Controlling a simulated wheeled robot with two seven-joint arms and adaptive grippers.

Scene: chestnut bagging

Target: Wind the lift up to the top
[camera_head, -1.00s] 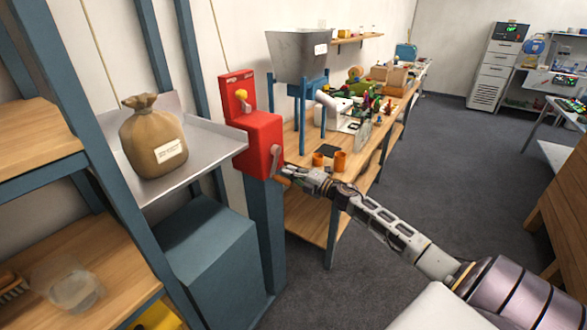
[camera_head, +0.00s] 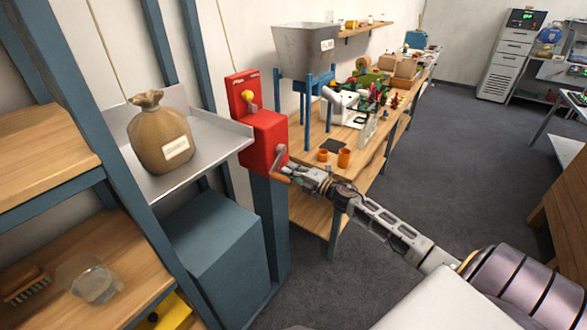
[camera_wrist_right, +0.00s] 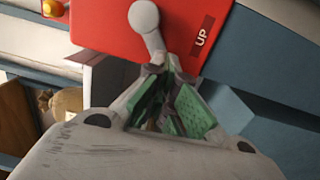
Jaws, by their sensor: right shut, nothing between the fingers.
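The lift is a grey platform (camera_head: 205,145) on blue posts, bearing a tied brown sack (camera_head: 160,138). The red winch box (camera_head: 262,128) stands at the platform's right end on a blue post. Its grey crank (camera_head: 279,157) has a brown grip (camera_head: 280,175) pointing down. My right gripper (camera_head: 294,172) is shut and empty right beside the crank grip. In the right wrist view my green-padded fingers (camera_wrist_right: 167,75) are close to the crank (camera_wrist_right: 147,22), on the red box (camera_wrist_right: 105,22) with an "UP" label (camera_wrist_right: 202,38). Whether they touch it is unclear.
A wooden shelf (camera_head: 40,150) with a brush (camera_head: 25,285) and a clear tub (camera_head: 92,280) stands at left. A bench (camera_head: 375,145) with a grey hopper (camera_head: 305,48) and orange cups (camera_head: 344,158) stands behind my right arm. Open floor (camera_head: 450,170) lies to the right.

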